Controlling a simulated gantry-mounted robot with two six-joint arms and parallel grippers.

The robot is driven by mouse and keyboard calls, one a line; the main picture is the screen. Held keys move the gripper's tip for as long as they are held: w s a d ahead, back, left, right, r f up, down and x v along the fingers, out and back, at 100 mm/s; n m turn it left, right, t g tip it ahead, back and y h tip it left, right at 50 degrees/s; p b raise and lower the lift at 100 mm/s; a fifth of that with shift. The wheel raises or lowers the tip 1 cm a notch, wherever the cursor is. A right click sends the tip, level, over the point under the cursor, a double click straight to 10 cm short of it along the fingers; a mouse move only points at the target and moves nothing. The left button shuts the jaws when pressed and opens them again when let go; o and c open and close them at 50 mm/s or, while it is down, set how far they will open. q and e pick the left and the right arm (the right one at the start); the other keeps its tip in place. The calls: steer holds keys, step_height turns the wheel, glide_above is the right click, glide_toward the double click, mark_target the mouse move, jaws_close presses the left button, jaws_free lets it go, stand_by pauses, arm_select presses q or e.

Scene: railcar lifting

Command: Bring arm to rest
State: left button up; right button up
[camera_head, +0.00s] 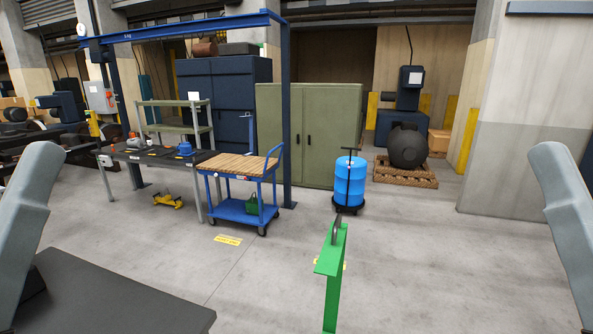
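My two arms show only as grey links, one at the left edge and one at the right edge of the head view. Both stand roughly upright and apart from anything else. Neither gripper is in the picture, so I cannot see their fingers or whether they hold anything. A green metal post with a flat top (331,262) stands in front, right of the middle, between the two arms. A thin dark piece sticks up from its top.
A blue cart (240,212) stands beside a dark workbench (150,156) with tools. A blue drum (350,185) sits on a wheeled base. Green cabinets (330,130) stand behind. A dark flat surface (110,300) fills the lower left. The floor at right is clear.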

step_height(320, 180, up, 28)
steer(key=p, duration=2.5)
steer(key=shift+y, duration=0.3)
